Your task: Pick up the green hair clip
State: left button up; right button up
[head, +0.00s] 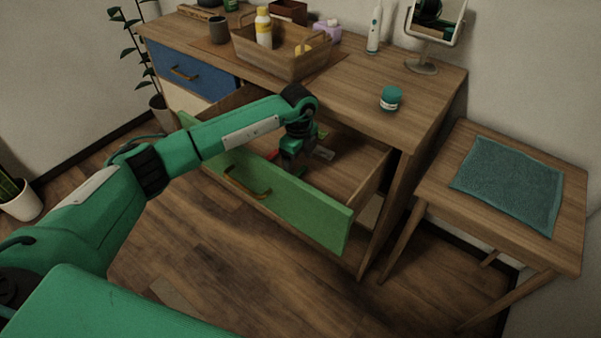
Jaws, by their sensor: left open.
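My left gripper (291,163) reaches down into the open drawer with the green front (285,200). It is open, and its fingertips are small and dark against the drawer. Small items lie in the drawer close around the gripper: a greenish, flat item (323,153) just to its right and a reddish bit (273,154) to its left. I cannot tell which of the small items is the green hair clip; it may be partly hidden by my gripper. My right gripper is not in view.
A side table with a teal towel (508,183) stands right. The drawer's right half is bare.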

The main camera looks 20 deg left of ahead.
aim_at(300, 173)
pick_arm(q)
notch_tip(300, 173, down, 3)
jog(key=shift+r, duration=0.15)
jog(key=c, duration=1)
jog(key=shift+r, duration=0.1)
jog(key=shift+c, duration=0.2)
